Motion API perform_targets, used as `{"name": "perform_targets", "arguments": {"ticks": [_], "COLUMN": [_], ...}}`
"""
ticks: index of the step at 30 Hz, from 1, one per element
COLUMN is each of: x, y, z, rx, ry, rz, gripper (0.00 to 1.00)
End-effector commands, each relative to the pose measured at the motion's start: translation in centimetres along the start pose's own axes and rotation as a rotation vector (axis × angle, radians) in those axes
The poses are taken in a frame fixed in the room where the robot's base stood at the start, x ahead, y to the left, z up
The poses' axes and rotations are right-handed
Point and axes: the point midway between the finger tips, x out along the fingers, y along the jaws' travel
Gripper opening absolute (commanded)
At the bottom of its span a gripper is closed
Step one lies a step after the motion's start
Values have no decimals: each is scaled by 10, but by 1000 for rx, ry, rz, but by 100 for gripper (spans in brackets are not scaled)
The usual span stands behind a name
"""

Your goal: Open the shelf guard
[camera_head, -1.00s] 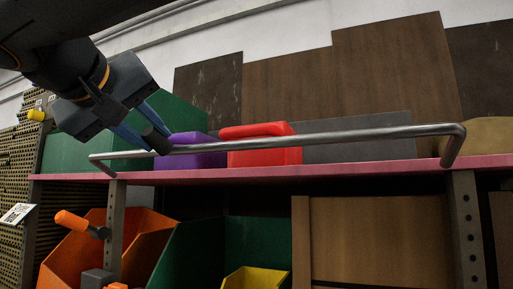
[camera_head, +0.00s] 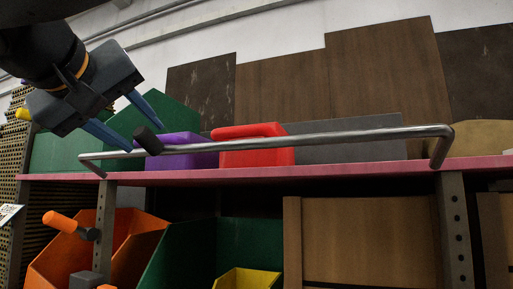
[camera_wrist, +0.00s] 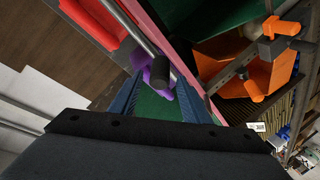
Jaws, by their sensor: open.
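The shelf guard (camera_head: 330,138) is a grey metal bar with bent ends, running along the front of a pink-edged shelf (camera_head: 330,170). A dark cylindrical knob (camera_head: 148,140) sticks up from the bar near its left end; it also shows in the wrist view (camera_wrist: 160,71). My gripper (camera_head: 145,122) is open and blue-fingered, above and to the left of the knob in the head view. In the wrist view the knob lies just beyond the fingertips, roughly between them. I see no contact between fingers and knob.
On the shelf behind the bar stand a purple box (camera_head: 185,158), a red box (camera_head: 258,155), a green bin (camera_head: 60,152) and a grey box (camera_head: 350,150). Below are an orange bin (camera_head: 60,265), a dark green bin (camera_head: 180,255) and a yellow bin (camera_head: 245,280).

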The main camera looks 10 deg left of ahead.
Motion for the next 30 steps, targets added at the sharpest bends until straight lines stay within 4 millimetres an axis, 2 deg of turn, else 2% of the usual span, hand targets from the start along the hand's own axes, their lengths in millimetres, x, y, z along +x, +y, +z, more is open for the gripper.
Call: {"name": "perform_targets", "arguments": {"ticks": [6, 12, 30], "x": [-38, -57, -60], "y": [0, -1, 0], "z": [0, 0, 0], "rx": [1, 0, 0], "ry": [3, 2, 0], "rz": [-3, -2, 0], "gripper": [43, 43, 43]}}
